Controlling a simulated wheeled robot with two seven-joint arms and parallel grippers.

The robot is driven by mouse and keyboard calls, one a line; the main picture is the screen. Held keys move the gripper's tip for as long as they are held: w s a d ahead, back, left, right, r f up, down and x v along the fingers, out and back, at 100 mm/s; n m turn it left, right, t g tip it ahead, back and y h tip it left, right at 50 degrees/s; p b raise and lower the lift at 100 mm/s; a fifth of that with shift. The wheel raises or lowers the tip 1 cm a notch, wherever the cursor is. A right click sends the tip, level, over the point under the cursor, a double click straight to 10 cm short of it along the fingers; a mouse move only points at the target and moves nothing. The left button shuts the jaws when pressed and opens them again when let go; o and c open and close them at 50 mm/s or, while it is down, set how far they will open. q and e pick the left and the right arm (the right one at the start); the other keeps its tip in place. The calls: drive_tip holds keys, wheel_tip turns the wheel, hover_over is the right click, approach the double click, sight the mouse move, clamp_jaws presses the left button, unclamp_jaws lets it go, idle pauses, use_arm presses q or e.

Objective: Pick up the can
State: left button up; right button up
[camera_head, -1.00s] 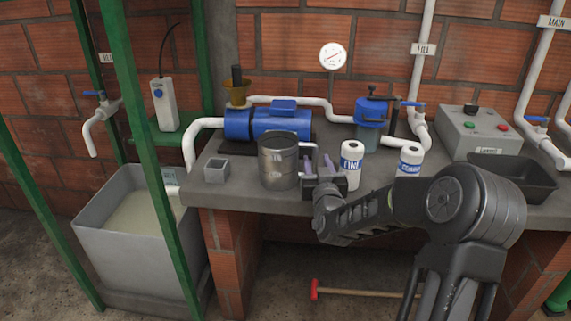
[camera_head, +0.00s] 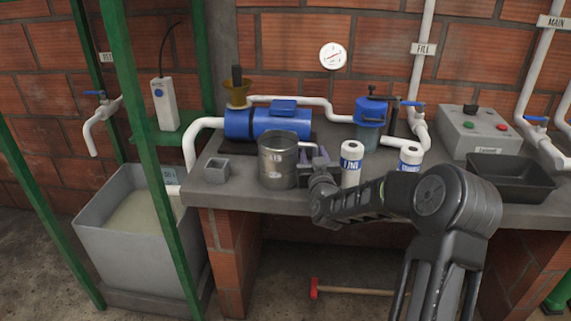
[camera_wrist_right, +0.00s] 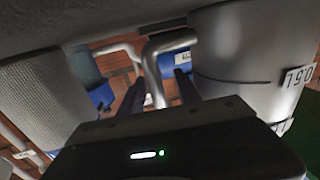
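The metal can (camera_head: 278,166) stands upright on the grey bench, with a bent handle on its right side. In the right wrist view the can (camera_wrist_right: 245,55) fills the upper right, with part of a label at the edge. Its handle (camera_wrist_right: 152,65) shows just beyond the gap between the fingers. My right gripper (camera_head: 314,158) is beside the can at its handle side. In the wrist view the two dark fingers of the right gripper (camera_wrist_right: 160,95) are apart, with nothing clamped between them. I cannot tell whether they touch the handle. My left gripper is out of view.
Two white bottles with blue labels (camera_head: 351,165) (camera_head: 410,161) stand right of the gripper, the first one close. A small grey box (camera_head: 216,170) is left of the can. A blue pump (camera_head: 268,123) stands behind. A dark tray (camera_head: 510,178) is at the right.

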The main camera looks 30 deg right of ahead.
drive_tip(key=shift+c, duration=0.4)
clamp_jaws()
drive_tip(key=shift+r, duration=0.1)
idle(0.8)
